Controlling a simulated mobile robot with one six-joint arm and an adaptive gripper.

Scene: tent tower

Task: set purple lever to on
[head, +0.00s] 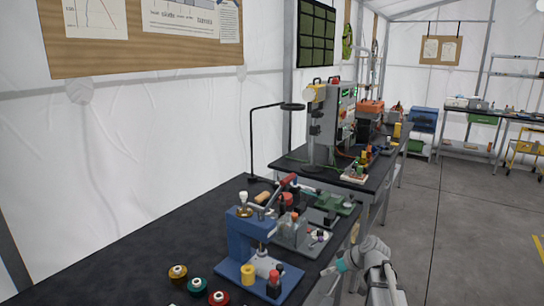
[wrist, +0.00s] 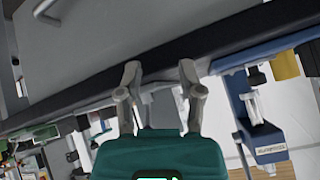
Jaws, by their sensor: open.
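I cannot make out a purple lever in either view. A grey control cabinet (head: 338,118) with small coloured parts on its face stands on the farther bench, too small to read. My gripper (head: 328,270) is in front of the near bench's right edge in the head view, well short of the cabinet. In the wrist view my gripper (wrist: 160,82) has its two grey fingers apart, with nothing between them, in front of a dark bench edge (wrist: 75,90).
The near black bench (head: 130,245) holds a blue press (head: 243,240), several thread spools (head: 197,286) and a grey tray (head: 290,232). The blue press also shows in the wrist view (wrist: 240,100). The farther bench (head: 375,165) stands behind. Grey floor (head: 465,235) is clear at right.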

